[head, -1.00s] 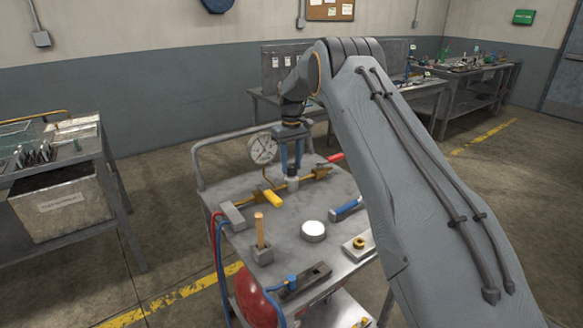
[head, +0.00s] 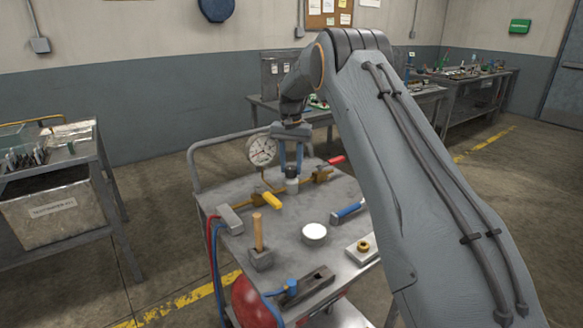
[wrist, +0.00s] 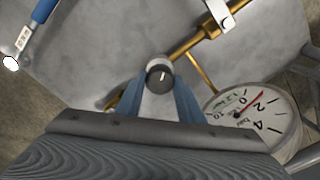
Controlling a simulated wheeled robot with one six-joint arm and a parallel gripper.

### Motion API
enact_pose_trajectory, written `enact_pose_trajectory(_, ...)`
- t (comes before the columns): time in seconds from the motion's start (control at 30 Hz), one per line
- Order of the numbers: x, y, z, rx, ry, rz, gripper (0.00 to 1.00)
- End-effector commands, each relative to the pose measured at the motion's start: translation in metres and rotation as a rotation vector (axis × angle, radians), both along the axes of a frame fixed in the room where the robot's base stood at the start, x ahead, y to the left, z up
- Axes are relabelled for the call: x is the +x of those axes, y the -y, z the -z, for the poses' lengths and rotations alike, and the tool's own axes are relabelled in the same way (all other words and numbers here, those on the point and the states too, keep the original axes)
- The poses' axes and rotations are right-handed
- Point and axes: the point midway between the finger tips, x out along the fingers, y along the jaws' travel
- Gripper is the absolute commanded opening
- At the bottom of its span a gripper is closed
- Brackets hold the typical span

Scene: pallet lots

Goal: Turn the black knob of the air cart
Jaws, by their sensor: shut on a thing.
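The air cart (head: 285,245) stands in front of me with a grey metal top. A brass pipe with a round white gauge (head: 262,150) runs across its back. The black knob (wrist: 159,77), with a white mark on its face, shows in the wrist view on a pale round body. My gripper (head: 292,170) points down over the pipe, and its blue fingers lie on both sides of the knob, shut on it. In the wrist view the fingers (wrist: 160,92) flank the knob.
A shelf with a bin (head: 50,215) stands at left. Benches line the back wall.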

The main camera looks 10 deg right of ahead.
Motion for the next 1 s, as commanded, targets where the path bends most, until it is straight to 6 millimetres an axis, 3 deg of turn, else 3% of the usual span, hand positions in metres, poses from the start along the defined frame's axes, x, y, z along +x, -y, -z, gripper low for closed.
enact_pose_trajectory(0.63,0.0006,-0.0005,-0.0011,0.0,0.002,0.054,0.12)
enact_pose_trajectory(0.67,0.0006,-0.0005,-0.0011,0.0,0.002,0.054,0.36)
enact_pose_trajectory(0.77,0.0004,-0.0005,-0.0009,0.0,0.002,0.054,0.52)
enact_pose_trajectory(1.0,0.0002,0.0,-0.0004,0.0,0.001,0.054,0.53)
